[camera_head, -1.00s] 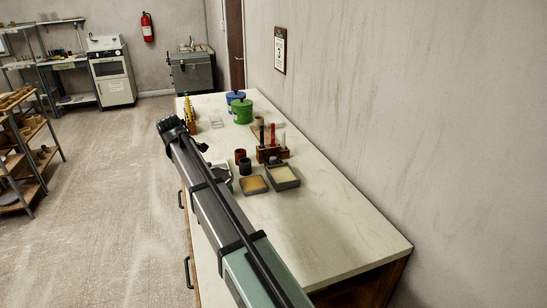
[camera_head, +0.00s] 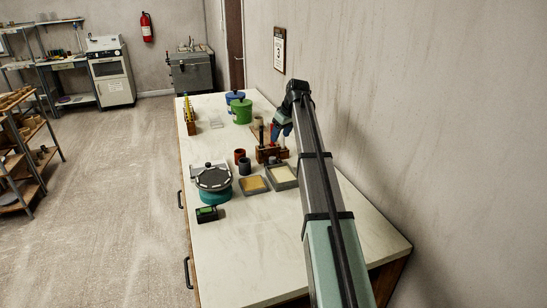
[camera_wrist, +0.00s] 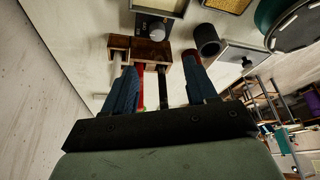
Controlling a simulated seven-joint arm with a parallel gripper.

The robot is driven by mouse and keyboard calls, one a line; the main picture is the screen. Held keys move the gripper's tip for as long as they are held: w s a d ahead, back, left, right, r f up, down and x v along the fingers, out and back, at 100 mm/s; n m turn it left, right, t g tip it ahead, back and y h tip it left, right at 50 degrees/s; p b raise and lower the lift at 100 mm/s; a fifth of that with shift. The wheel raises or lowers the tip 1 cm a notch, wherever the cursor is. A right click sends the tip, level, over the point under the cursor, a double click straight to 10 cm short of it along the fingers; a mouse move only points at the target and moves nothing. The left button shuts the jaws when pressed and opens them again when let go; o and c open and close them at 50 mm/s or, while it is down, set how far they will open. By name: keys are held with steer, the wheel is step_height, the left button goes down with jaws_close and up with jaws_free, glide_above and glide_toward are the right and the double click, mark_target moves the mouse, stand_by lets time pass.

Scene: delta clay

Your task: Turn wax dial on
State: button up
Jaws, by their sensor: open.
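My gripper (camera_head: 282,131) is open above the wooden tool rack (camera_head: 270,154), near the wall side of the bench. In the wrist view, its two blue fingers (camera_wrist: 161,92) are apart, with a black-handled tool and a red-handled tool showing between them.
Two shallow trays (camera_head: 254,190) (camera_head: 283,185) and a dark cup (camera_head: 245,167) stand close to the rack. A turntable on a teal base (camera_head: 213,178) and a small black box (camera_head: 207,214) are left. Green and blue cans (camera_head: 242,112) stand behind. The bench's near right is clear.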

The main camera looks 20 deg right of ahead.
mark_target(273, 158)
steer(key=x, duration=1.3)
steer(key=shift+w+d+f, duration=0.15)
steer(key=shift+d+f, duration=0.05)
steer(key=shift+f, duration=0.05)
steer(key=shift+c, duration=0.3)
steer(key=c, duration=1)
steer(key=shift+o, duration=0.2)
